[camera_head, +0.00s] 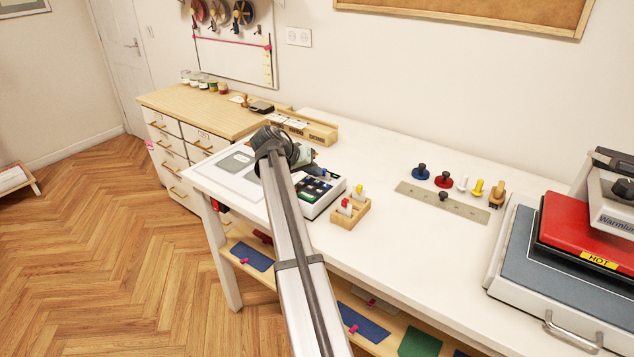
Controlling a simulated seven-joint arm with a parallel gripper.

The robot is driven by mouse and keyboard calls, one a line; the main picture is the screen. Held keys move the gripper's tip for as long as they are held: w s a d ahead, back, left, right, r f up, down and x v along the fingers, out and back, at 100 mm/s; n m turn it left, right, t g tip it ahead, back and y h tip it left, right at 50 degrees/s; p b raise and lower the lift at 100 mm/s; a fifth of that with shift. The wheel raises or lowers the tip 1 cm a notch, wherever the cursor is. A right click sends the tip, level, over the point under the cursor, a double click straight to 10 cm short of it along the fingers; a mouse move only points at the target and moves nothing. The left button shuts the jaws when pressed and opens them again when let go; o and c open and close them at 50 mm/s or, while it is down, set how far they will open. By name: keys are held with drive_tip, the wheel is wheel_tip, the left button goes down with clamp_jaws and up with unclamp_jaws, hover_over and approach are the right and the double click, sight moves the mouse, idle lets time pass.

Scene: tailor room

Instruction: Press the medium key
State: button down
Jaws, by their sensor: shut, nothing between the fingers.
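A white device (322,208) with dark blue and black keys on its sloped top sits on the white table, left of the middle of the view. The key labels are too small to read, so I cannot tell which is the medium key. My arm reaches up from the bottom and partly covers the device's left side. My gripper (325,173) is shut and empty, at the device's far edge. I cannot tell whether its tips touch a key or hover above.
A wooden holder (350,218) with small red and yellow items stands just right of the device. Flat grey and white sheets (238,162) lie to its left. Knobs and a metal ruler (440,202) lie farther right, before a red heat press (590,232). The table's front middle is clear.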

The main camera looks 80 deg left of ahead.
sight(314, 182)
drive_tip(key=shift+f, duration=0.25)
drive_tip(key=shift+f, duration=0.2)
drive_tip(key=shift+f, duration=0.4)
idle(1.1)
drive_tip(key=shift+r, duration=0.85)
drive_tip(key=shift+r, duration=2.5)
